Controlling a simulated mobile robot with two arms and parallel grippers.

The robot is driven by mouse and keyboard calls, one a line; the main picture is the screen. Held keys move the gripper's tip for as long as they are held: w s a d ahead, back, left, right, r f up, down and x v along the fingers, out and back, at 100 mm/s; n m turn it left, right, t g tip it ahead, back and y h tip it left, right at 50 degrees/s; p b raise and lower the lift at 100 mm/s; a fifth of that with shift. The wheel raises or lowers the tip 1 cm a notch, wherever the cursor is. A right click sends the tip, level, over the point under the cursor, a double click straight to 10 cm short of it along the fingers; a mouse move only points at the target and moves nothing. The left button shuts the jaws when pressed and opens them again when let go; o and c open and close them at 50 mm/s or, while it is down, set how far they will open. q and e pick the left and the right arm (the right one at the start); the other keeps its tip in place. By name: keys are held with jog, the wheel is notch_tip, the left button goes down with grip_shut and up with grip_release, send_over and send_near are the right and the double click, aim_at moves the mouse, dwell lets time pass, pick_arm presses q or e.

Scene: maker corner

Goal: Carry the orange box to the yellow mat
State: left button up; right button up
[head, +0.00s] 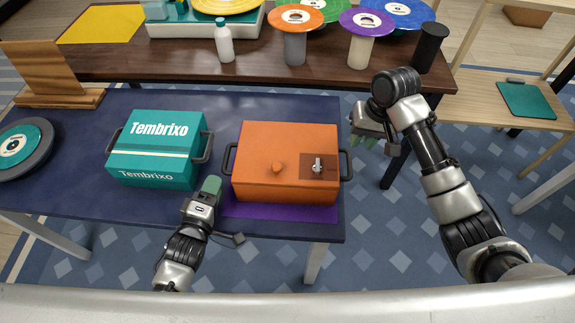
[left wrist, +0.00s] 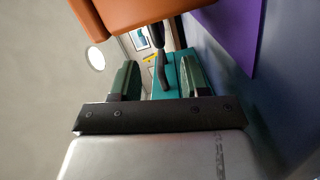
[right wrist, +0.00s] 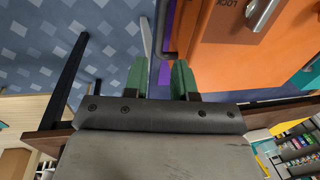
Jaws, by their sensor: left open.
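The orange box (head: 285,160) sits on a purple mat (head: 280,212) on the blue table, with a dark handle on each side and a latch on its lid. It shows in the left wrist view (left wrist: 130,10) and the right wrist view (right wrist: 235,40). The yellow mat (head: 100,24) lies flat on the brown table at the far left. My left gripper (head: 211,186) is open and empty, just left of the orange box near its left handle (head: 228,158). My right gripper (head: 362,140) is open, just right of the box near its right handle (right wrist: 171,40).
A teal box (head: 155,165) with dark handles stands left of my left gripper. A wooden stand (head: 45,70) and a dark turntable (head: 30,150) are further left. A teal record player (head: 200,22), white bottle (head: 224,42), disc-topped stands and black cylinder (head: 429,46) occupy the brown table (head: 130,62).

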aim_at(225, 161)
pick_arm(q)
jog(key=x, duration=0.8)
jog(key=shift+w+d, duration=0.1)
jog(key=shift+w, duration=0.15)
pick_arm(e)
jog(key=f, duration=0.2)
jog(key=a+f, duration=0.1)
jog(key=f, duration=0.5)
jog(key=shift+a+f, duration=0.2)
jog(key=shift+a, duration=0.1)
pick_arm(q)
jog(key=c, duration=0.5)
pick_arm(e)
grip_shut()
pick_arm(q)
grip_shut()
jog(key=shift+s+f, duration=0.1)
jog(key=shift+f, duration=0.05)
pick_arm(e)
jog(key=shift+r, duration=0.1)
jog(key=shift+w, duration=0.1)
